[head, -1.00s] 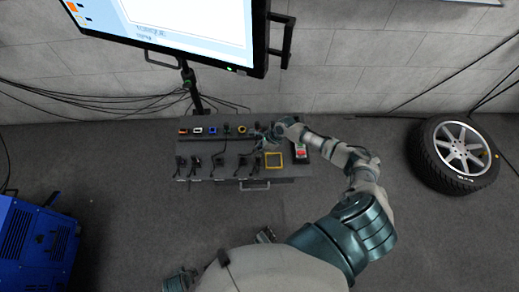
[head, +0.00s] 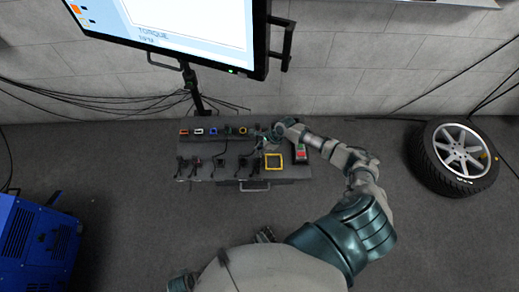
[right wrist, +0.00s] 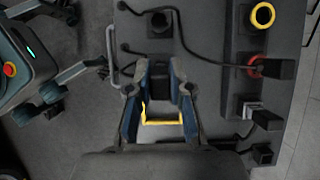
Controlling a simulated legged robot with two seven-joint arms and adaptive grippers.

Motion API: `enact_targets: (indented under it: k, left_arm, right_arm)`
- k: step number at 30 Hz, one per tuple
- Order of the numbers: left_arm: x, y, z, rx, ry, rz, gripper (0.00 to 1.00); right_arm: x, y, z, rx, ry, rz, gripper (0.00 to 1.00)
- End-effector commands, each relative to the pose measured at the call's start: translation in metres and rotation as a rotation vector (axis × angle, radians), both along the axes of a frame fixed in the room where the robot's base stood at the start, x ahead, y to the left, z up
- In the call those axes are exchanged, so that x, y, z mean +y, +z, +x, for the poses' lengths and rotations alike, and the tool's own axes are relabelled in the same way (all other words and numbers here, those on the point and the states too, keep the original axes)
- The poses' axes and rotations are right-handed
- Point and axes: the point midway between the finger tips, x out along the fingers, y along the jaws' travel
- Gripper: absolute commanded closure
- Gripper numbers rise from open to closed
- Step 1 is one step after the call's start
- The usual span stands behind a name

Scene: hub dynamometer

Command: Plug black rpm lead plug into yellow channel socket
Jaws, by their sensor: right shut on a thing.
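The yellow channel socket (head: 243,130) is a ring at the right end of the row of coloured sockets on the dark bench. It also shows as a yellow ring at the upper right of the right wrist view (right wrist: 262,15). My right gripper (head: 262,139) is just right of this ring in the head view, over the bench. In the right wrist view my right gripper (right wrist: 160,82) is shut on a black plug (right wrist: 160,68) between its fingertips, apart from the yellow ring. The fingers partly hide the plug.
The bench (head: 225,176) carries several black plugs with leads in front of the sockets. A yellow square frame (head: 266,168) and a box with a red button (head: 301,153) sit at its right. In the right wrist view another black plug (right wrist: 277,68) stands beside a red ring. A monitor (head: 190,25) rises behind.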

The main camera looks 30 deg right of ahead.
Motion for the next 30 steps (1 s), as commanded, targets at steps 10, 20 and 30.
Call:
enact_targets:
  k: [10,20,30]
  left_arm:
    - [-0.001,-0.004,-0.008,0.013,0.000,-0.002,0.51]
    - [0.000,-0.015,-0.010,0.017,0.001,-0.001,0.51]
    - [0.000,-0.027,-0.013,0.025,0.000,-0.001,0.51]
  right_arm:
    - [-0.003,-0.001,0.006,0.000,-0.001,0.000,1.00]
    - [-0.015,0.000,0.025,-0.001,0.000,0.001,1.00]
    - [-0.027,0.001,0.044,-0.001,-0.001,0.001,1.00]
